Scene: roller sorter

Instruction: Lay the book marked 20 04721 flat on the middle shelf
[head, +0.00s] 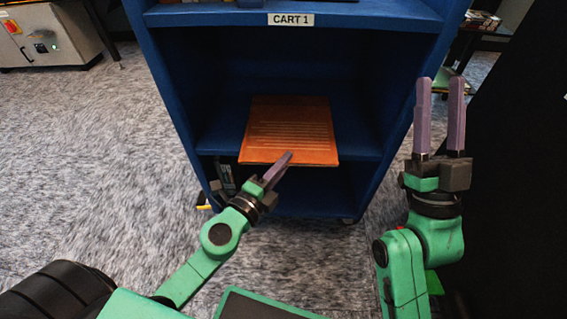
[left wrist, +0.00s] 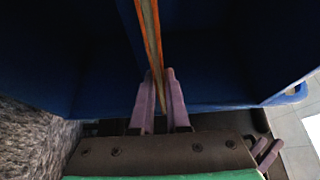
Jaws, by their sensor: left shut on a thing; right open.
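An orange-brown book (head: 290,130) lies roughly flat at the middle shelf (head: 221,139) of the blue cart, its near edge jutting out past the shelf front. No number shows on the face I see. My left gripper (head: 284,166) is shut on the book's near edge. In the left wrist view the book (left wrist: 151,35) appears edge-on between the fingers of my left gripper (left wrist: 160,88). Whether the book touches the shelf I cannot tell. My right gripper (head: 440,92) is open and empty, to the right of the cart.
Dark items stand on the bottom shelf at left. A grey machine box (head: 48,40) is at the far left. A black panel is at right.

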